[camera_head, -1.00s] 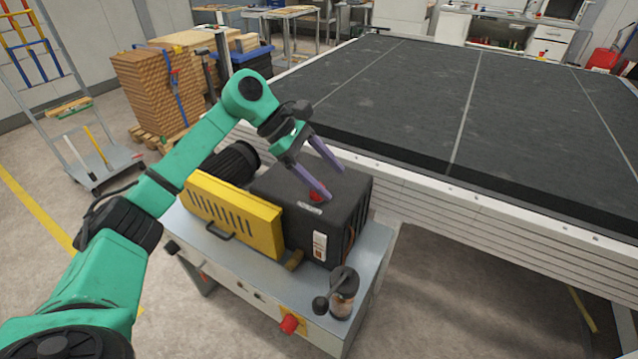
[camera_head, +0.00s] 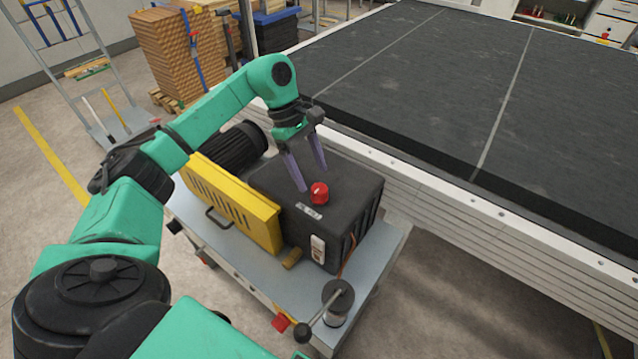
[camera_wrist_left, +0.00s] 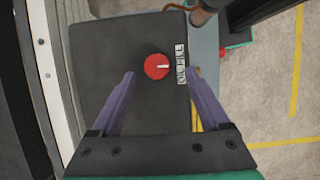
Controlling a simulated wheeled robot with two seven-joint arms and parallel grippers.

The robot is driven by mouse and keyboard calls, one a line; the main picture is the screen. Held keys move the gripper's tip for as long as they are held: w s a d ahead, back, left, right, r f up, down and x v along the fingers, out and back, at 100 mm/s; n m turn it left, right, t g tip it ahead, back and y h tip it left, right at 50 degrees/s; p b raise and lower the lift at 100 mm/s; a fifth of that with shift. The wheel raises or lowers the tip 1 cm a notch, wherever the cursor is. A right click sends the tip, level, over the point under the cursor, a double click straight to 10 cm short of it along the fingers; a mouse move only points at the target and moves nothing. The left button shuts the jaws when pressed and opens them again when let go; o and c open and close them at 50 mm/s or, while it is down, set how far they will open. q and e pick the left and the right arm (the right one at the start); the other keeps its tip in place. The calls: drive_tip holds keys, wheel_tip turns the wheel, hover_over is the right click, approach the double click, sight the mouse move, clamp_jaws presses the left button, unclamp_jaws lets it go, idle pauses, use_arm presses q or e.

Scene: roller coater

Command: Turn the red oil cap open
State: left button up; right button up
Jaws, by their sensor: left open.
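The red oil cap (camera_head: 319,193) sits on top of the black machine housing (camera_head: 345,180), beside a white label. In the left wrist view the red cap (camera_wrist_left: 157,66) has a white mark pointing right, toward the "OIL FILL" label (camera_wrist_left: 181,63). My left gripper (camera_head: 314,180) is open and empty, with its purple fingers pointing down above the housing. In the left wrist view the left gripper's fingertips (camera_wrist_left: 160,75) are spread wide, with the cap slightly beyond and between them. I cannot tell the exact height of the tips over the housing. My right gripper is out of view.
A yellow guard (camera_head: 232,205) stands left of the housing on the grey metal cart (camera_head: 260,265). A crank handle (camera_head: 325,315) stands at the cart's front right. A large black-topped table (camera_head: 430,90) lies close behind. Stacked wooden boards (camera_head: 165,50) stand at the back left.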

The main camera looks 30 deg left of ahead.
sight(319, 188)
use_arm(q)
drive_tip(key=x, duration=0.3)
drive_tip(key=p+x, duration=0.1)
drive_tip(key=x, duration=0.1)
drive_tip(key=shift+w+f, duration=0.1)
drive_tip(key=shift+w, duration=0.3)
drive_tip(key=shift+s+d+f, duration=0.1)
drive_tip(key=shift+f, duration=0.1)
drive_tip(key=shift+s, duration=0.1)
drive_tip(key=shift+c, duration=0.9)
clamp_jaws()
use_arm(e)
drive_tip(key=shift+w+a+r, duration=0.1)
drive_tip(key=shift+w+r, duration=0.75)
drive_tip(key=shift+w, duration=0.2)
use_arm(q)
drive_tip(key=shift+f, duration=0.1)
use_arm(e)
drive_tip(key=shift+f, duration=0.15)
